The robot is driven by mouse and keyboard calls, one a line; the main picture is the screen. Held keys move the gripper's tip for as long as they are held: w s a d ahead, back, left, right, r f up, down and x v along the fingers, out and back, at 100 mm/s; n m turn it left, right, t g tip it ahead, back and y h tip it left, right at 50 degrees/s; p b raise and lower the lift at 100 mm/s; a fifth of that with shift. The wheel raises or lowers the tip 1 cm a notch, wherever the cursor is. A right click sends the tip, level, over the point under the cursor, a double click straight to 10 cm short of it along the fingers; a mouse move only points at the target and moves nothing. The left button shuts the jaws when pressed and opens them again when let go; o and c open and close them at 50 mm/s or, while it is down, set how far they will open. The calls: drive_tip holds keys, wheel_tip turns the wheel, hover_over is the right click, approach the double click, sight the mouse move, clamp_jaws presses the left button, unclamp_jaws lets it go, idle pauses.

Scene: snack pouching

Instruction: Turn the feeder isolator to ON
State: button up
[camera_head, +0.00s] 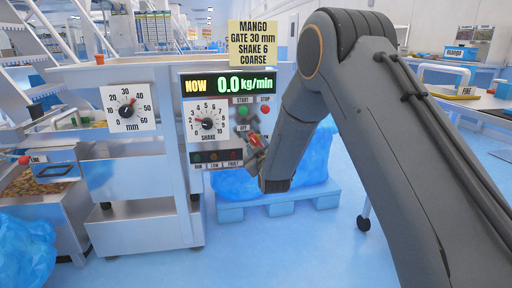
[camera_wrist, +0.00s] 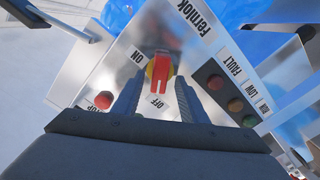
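The feeder isolator (camera_wrist: 161,72) is a red handle on a yellow base, on the metal panel in the wrist view. One end of the handle lies toward the OFF label (camera_wrist: 156,102). The ON label (camera_wrist: 137,56) is at its upper left. My gripper (camera_wrist: 158,80) is open, with one finger on each side of the handle. Gaps seem to show beside the handle; I cannot tell whether either finger touches it. In the head view my gripper (camera_head: 257,158) is at the right edge of the panel and partly hides the isolator.
The red STOP button (camera_wrist: 103,100) is just left of my left finger. The lamp strip (camera_wrist: 233,92) is close on the right and looks unlit. The display (camera_head: 230,86) reads 0.0 kg/min. A blue-wrapped load (camera_head: 310,165) on a blue pallet (camera_head: 290,203) stands behind my forearm.

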drive_tip(key=shift+w+a, duration=0.15)
drive_tip(key=shift+w, duration=0.45)
clamp_jaws()
